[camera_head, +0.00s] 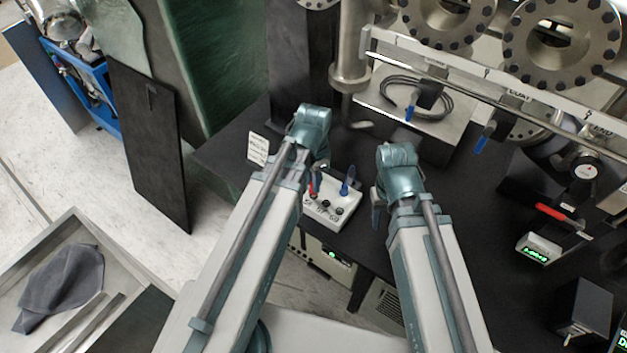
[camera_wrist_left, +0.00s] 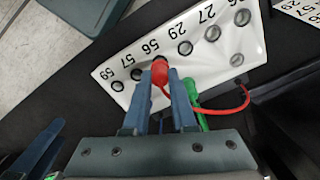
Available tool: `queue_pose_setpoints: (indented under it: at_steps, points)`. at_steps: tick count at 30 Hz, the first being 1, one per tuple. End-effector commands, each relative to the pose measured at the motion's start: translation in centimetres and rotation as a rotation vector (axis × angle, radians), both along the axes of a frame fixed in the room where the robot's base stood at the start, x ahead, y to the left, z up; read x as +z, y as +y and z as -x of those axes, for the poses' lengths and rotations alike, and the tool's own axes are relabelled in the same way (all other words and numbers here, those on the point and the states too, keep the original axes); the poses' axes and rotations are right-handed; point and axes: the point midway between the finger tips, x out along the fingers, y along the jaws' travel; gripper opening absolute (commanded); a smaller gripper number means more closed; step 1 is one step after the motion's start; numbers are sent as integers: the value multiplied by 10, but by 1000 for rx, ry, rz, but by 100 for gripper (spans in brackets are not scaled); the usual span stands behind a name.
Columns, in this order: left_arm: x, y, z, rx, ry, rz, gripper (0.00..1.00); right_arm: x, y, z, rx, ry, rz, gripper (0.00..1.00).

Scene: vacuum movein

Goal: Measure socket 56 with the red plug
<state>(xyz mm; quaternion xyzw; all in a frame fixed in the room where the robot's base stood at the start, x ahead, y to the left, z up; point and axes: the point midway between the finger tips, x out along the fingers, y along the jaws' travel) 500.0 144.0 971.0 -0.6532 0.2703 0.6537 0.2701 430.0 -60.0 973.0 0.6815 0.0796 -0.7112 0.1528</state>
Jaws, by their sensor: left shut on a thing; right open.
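In the left wrist view my left gripper (camera_wrist_left: 160,92) is shut on the red plug (camera_wrist_left: 160,75). The plug's tip meets the white numbered panel (camera_wrist_left: 225,62) at the socket beside the label 56; I cannot tell how deep it sits. Its red cable curves right. Sockets marked 57 and 59 lie left of it, 29 and 27 right. In the head view my left gripper (camera_head: 315,181) is at the white socket box (camera_head: 334,219), partly hidden by its arm. My right gripper (camera_head: 377,206) is open and empty right of the box, largely hidden by its wrist.
A green plug or lead (camera_wrist_left: 194,103) is close beside my left gripper. A red-handled device (camera_head: 553,212) and a meter with a green display (camera_head: 535,251) stand at right on the black table (camera_head: 455,200). Flanged metal pipes and a rail fill the back.

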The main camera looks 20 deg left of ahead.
Motion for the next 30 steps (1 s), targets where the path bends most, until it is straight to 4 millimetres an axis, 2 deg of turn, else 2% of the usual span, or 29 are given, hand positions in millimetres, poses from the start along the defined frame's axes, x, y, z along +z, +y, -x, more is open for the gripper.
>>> queue_pose_setpoints:
  at_steps: [30]
  points:
    - [-8, 0, 0, 0, 0, 0, 0, -8, 0, 0, 0, 0, 0, 50]
